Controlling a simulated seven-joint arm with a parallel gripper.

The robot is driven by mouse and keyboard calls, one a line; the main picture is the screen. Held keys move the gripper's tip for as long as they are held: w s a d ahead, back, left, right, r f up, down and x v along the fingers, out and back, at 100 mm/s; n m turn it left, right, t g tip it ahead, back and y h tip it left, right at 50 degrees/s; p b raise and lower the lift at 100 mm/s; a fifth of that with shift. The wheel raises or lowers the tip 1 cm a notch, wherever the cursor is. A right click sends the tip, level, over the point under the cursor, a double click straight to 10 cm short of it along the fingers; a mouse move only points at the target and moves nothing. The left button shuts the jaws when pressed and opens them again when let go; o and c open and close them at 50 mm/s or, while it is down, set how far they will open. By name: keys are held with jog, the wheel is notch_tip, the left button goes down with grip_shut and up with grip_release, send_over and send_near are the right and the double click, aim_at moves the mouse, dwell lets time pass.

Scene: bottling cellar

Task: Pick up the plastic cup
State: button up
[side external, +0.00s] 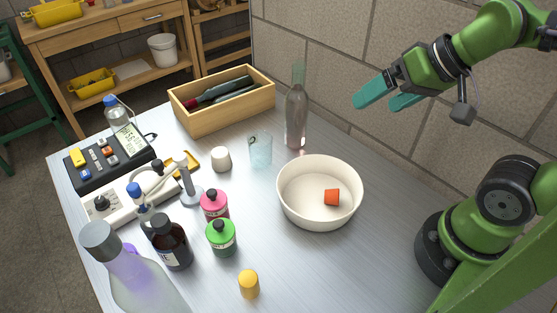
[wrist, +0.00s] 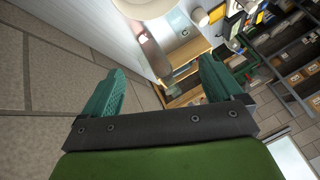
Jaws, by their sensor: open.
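A translucent pale-blue plastic cup (side external: 260,151) stands upright on the metal table in the side view. It is between a small white rounded piece and a clear bottle (side external: 296,118). My gripper (side external: 375,104) is open and empty, high above the table's right side. It is to the right of the cup and well apart from it. In the wrist view my gripper (wrist: 160,68) shows two teal fingers spread wide with nothing between them.
A white bowl (side external: 319,212) with an orange piece (side external: 332,197) inside stands right of the cup. A wooden box (side external: 224,102) holding bottles is behind. Pink (side external: 214,204) and green (side external: 221,237) bottles, dark bottles and instruments crowd the left. A block wall runs behind.

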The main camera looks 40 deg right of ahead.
jog(key=c, duration=1.3)
jog(key=shift+c, duration=0.2)
